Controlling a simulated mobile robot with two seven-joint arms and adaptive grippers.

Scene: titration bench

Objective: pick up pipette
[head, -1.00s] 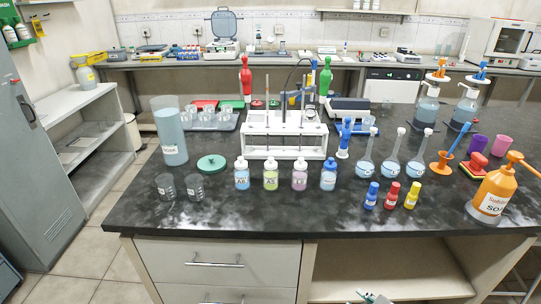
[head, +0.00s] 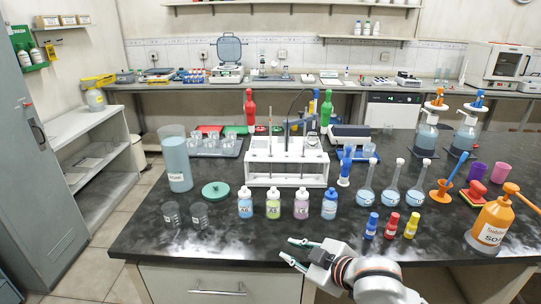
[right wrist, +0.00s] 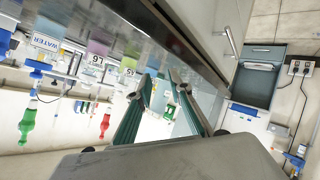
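A white rack (head: 285,182) stands in the middle of the dark bench. Slim upright rods stand in it; one thin rod (head: 270,124) rises at its left part and may be the pipette, but it is too small to tell. My right gripper (head: 288,249) is at the bench's front edge, in front of the row of small bottles and well short of the rack. Its fingers are spread and empty. The right wrist view shows the same two fingers (right wrist: 160,80) apart with nothing between them. My left gripper is not in view.
Several small labelled bottles (head: 273,206) stand in front of the rack. A tall beaker (head: 178,165) and green disc (head: 215,190) are on the left.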

